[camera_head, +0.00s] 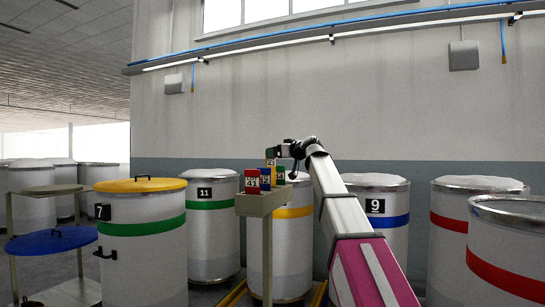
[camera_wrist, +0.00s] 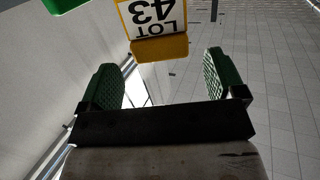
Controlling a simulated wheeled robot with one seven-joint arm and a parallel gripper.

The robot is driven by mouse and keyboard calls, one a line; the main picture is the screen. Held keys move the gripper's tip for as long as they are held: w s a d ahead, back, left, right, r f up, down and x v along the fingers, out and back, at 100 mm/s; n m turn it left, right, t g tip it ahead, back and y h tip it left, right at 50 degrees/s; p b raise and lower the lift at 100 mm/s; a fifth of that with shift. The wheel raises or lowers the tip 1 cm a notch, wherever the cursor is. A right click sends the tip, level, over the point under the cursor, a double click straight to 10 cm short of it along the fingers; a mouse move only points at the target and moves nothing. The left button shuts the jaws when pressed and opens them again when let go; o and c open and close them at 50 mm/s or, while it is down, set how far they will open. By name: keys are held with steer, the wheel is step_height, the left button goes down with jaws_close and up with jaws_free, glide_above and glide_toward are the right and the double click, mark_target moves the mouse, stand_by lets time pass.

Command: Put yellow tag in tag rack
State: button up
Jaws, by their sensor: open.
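The yellow tag (camera_wrist: 160,49), printed LOT 43, appears upside down at the top of the wrist view. It lies just ahead of the gap between my fingertips. My gripper (camera_wrist: 160,68) is open, with a green pad on each side and nothing between them. In the head view my gripper (camera_head: 272,153) is above a small stand (camera_head: 261,203) carrying red (camera_head: 252,181), blue (camera_head: 265,179) and green (camera_head: 280,175) tags. A small yellow patch just below the gripper there appears to be the yellow tag (camera_head: 271,162). I cannot make out a separate tag rack.
A green piece (camera_wrist: 65,4) shows at the top left of the wrist view, left of the yellow tag. Drum 7 with a yellow lid (camera_head: 140,185), drum 11 (camera_head: 212,230) and drum 9 (camera_head: 376,207) stand around the stand. A cart (camera_head: 50,243) is at the left.

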steer(key=f+v, duration=0.1)
steer(key=v, duration=0.7)
steer(key=shift+r, duration=0.45)
steer(key=shift+s+d, duration=0.15)
steer(key=s+d+f+m+g+h, duration=0.1)
steer(key=d+f+m+g+h, duration=0.1)
steer(key=f, duration=1.3)
steer(key=s+d+f+m+g+h, duration=0.1)
steer(key=d+f+m+h, duration=0.1)
steer(key=f, duration=1.3)
steer(key=s+d+f+m+g+h, duration=0.1)
steer(key=d+f+m+g+h, duration=0.15)
steer(key=f, duration=1.25)
steer(key=s+d+f+m+g+h, duration=0.1)
steer(key=s+d+f+g+h, duration=0.1)
steer(key=s+f, duration=0.9)
steer(key=s+d+f+m+g+h, duration=0.2)
steer(key=s+d+f, duration=0.4)
steer(key=s+f, duration=0.5)
step_height(320, 180, down, 9)
steer(key=shift+s+r+g+h, duration=0.15)
steer(key=shift+s+g+h, duration=0.25)
steer(key=shift+g+h, duration=0.5)
